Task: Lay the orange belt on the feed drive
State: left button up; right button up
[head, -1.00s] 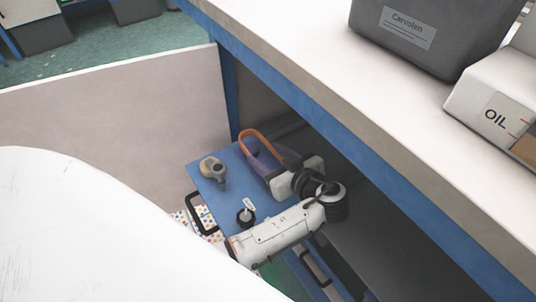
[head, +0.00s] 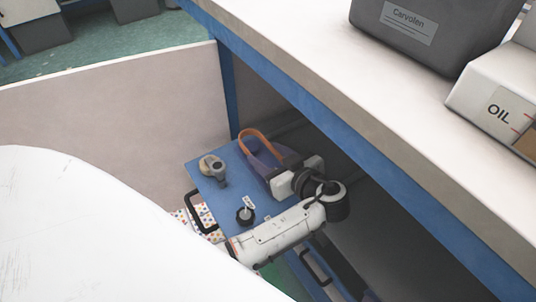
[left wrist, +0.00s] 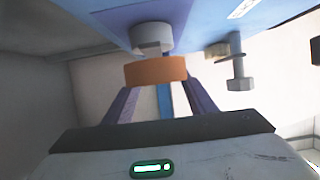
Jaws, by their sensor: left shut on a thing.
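The orange belt (head: 258,133) shows as a curved band at the tips of my left gripper (head: 262,151), over the far part of a blue cabinet top. In the left wrist view the belt (left wrist: 155,70) spans between the two purple fingers of my left gripper (left wrist: 158,88), which is shut on it. A grey round part (left wrist: 152,37) is just beyond the belt in that view; whether they touch cannot be told. I cannot tell which part is the feed drive. My right gripper is not in view.
A workbench edge (head: 330,110) overhangs close to my left arm. A dark bin (head: 420,35) and an oil box (head: 497,100) stand on the bench.

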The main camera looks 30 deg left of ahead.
pick_arm(q)
jog(key=shift+f+b, duration=0.35)
jog(key=shift+f, duration=0.15)
jog(key=shift+f+b, duration=0.35)
jog(key=shift+f, duration=0.1)
jog(key=shift+s+f+b, duration=0.1)
jog(key=shift+f+b, duration=0.4)
jog(key=shift+b, duration=0.1)
jog(key=shift+f, duration=0.2)
jog(key=shift+f+b, duration=0.5)
jog(key=shift+b, duration=0.2)
jog(key=o, duration=1.1)
jog(key=shift+o, duration=0.2)
